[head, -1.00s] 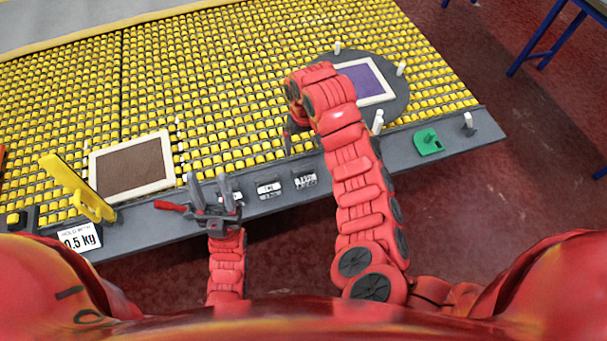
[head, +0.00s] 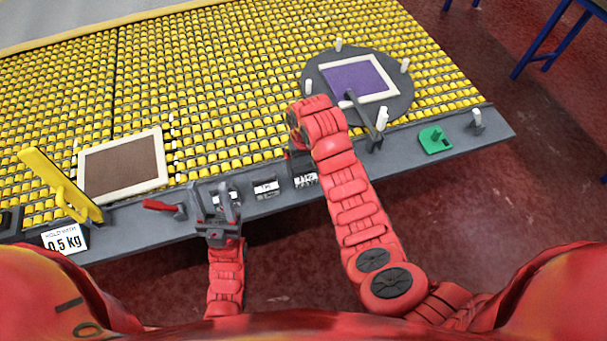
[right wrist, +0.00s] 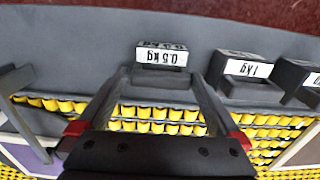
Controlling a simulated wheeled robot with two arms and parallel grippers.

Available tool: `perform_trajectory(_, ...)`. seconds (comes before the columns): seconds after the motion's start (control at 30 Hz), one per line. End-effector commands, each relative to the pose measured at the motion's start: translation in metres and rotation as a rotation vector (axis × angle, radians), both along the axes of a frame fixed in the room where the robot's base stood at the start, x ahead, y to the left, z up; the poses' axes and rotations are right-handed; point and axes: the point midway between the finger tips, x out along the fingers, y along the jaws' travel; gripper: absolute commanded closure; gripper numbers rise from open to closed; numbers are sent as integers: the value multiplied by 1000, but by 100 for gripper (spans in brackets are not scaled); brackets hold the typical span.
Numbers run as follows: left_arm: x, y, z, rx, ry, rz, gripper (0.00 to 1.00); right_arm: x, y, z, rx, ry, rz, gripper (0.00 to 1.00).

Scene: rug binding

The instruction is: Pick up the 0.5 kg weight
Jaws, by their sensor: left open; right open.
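The 0.5 kg weight (right wrist: 161,57) is a dark grey block with a white label on the bench edge. In the right wrist view it lies centred ahead of my right gripper (right wrist: 158,88), whose fingers are open on either side of its line. I cannot tell whether they touch it. In the head view the weight (head: 306,180) is the rightmost of three, partly hidden by my right gripper (head: 299,160) above it. My left gripper (head: 219,206) is open at the bench front, in front of the leftmost weight.
The 1 kg weight (head: 265,189) stands beside the 0.5 kg one. A red-handled lever (head: 160,205) and yellow arm (head: 62,185) are at the left. A grey disc (head: 402,98) with pegs holds a purple rug in a white frame (head: 379,96). A green block (head: 435,140) sits right.

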Motion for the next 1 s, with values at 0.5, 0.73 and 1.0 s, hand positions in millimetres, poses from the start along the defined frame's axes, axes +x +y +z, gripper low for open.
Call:
perform_trajectory(0.5, 0, 0, 25, 0, 0, 0, 50, 3, 2, -42, 0, 0, 1, 0)
perform_trajectory(0.73, 0, 0, 25, 0, 0, 0, 50, 3, 2, -43, 0, 0, 1, 0)
perform_trajectory(1.0, 0, 0, 25, 0, 0, 0, 50, 3, 2, -43, 0, 0, 0, 49)
